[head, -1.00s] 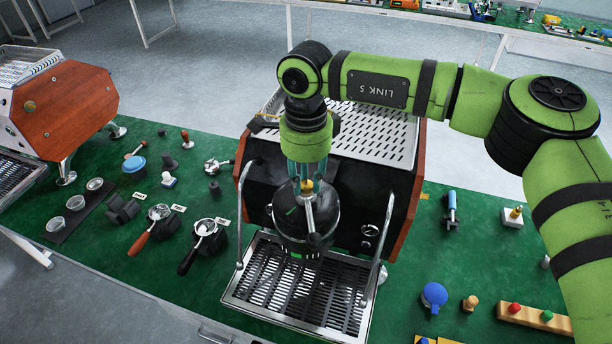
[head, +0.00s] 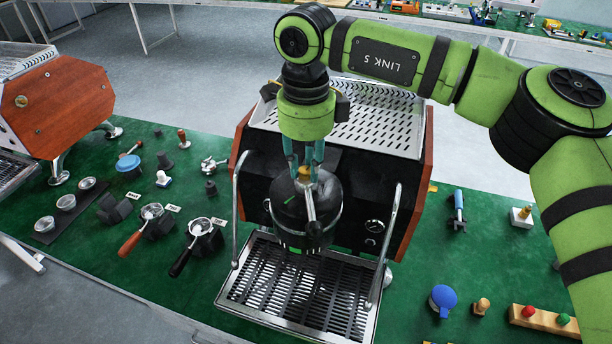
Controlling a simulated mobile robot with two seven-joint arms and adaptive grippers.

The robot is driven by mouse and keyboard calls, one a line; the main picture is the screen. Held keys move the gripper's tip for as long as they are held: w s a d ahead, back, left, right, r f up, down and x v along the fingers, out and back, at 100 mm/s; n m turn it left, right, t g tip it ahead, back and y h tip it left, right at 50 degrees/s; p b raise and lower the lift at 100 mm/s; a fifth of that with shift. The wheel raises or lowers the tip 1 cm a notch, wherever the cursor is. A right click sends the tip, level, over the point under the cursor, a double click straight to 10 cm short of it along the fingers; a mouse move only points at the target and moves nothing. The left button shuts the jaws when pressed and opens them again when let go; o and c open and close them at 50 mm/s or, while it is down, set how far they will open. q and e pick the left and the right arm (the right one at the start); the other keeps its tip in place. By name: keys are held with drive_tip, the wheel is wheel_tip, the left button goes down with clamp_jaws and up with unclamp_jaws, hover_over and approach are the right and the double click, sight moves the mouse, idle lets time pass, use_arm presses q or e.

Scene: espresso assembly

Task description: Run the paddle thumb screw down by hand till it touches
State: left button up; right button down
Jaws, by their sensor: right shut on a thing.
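The espresso machine (head: 262,181) stands in the middle of the green bench, with its black group head (head: 290,213) at the front. A small brass thumb screw (head: 305,172) sits on top of the group head, beside the paddle lever (head: 309,203). My right gripper (head: 305,168) comes down from above, pointing straight down, with its teal fingers shut on the thumb screw. The fingers hide part of the screw, and I cannot see whether its lower end touches anything. My left gripper is not in view.
Two portafilters (head: 134,243) rest in black holders left of the drip tray (head: 262,308). A second wood-sided machine (head: 70,110) stands further left. A blue knob (head: 443,297) and a block with red and green buttons (head: 545,319) lie on the right.

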drive_tip(key=m+b, duration=0.2)
drive_tip(key=shift+f+m, duration=0.3)
drive_tip(key=shift+m, duration=0.1)
drive_tip(key=m+b, duration=0.2)
drive_tip(key=shift+m, duration=0.4)
drive_tip(key=m+b, duration=0.2)
drive_tip(key=m, duration=0.1)
drive_tip(key=shift+r, duration=0.1)
drive_tip(key=shift+r+m+b, duration=0.1)
drive_tip(key=shift+m+b, duration=0.55)
drive_tip(key=shift+m, duration=0.55)
drive_tip(key=c, duration=1)
unclamp_jaws()
